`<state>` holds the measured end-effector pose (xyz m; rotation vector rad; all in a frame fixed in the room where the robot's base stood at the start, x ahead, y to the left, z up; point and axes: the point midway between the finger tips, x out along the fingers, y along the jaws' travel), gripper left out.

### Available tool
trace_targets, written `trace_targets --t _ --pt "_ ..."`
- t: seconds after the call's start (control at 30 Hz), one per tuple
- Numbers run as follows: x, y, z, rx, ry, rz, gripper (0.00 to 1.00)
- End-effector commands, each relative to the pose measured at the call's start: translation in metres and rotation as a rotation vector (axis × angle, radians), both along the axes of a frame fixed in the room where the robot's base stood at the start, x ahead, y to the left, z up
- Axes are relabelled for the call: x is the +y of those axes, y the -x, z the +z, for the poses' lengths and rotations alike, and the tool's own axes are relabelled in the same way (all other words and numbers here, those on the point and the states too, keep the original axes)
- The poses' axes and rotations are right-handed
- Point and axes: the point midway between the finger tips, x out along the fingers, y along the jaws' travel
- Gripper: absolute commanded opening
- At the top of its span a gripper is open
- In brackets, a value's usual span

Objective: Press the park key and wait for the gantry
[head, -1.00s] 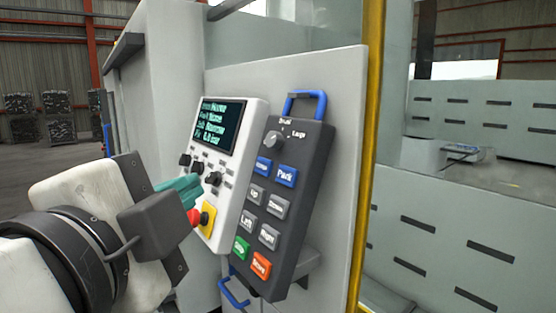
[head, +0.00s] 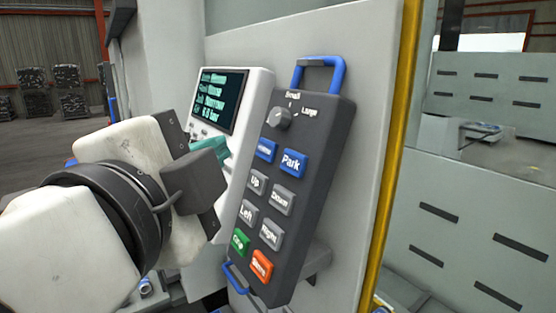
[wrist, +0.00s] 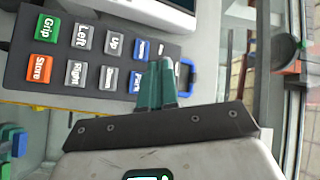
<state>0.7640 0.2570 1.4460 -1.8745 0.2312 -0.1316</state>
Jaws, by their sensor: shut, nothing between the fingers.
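The dark grey key pendant (head: 304,218) hangs tilted on a light grey panel. Its blue Park key (head: 292,163) is at the upper right of the key block, beside another blue key (head: 266,150). In the wrist view the Park key (wrist: 136,82) is partly hidden behind my fingers. My gripper (head: 218,147) is shut and empty, with teal fingers; its tips are left of the pendant in the head view. In the wrist view my gripper (wrist: 161,64) overlaps the pendant's blue-key end; I cannot tell whether it touches. The gantry itself cannot be made out.
A white control box with a screen (head: 220,100) stands left of the pendant, partly behind my gripper. A blue handle (head: 320,72) tops the pendant. A yellow post (head: 393,150) edges the panel. Beyond it is a slotted grey enclosure (head: 480,240).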

Motion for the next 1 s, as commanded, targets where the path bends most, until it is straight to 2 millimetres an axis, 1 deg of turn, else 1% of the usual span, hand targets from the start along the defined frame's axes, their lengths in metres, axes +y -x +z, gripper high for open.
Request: trace_targets --t 0.03,0.3,0.37,0.5,0.7,1.0 --pt "-0.006 -0.004 -0.003 0.000 0.001 -0.003 0.00" --pt "-0.034 -0.023 -0.015 0.001 0.001 -0.003 0.00" --pt "-0.039 -0.026 -0.020 0.001 0.000 -0.003 0.00" --pt "-0.048 -0.032 -0.023 -0.001 -0.001 -0.001 0.00" --pt "-0.055 -0.037 -0.024 0.000 0.000 -0.001 0.00" --pt "-0.055 -0.037 -0.024 0.000 0.000 0.000 0.00"
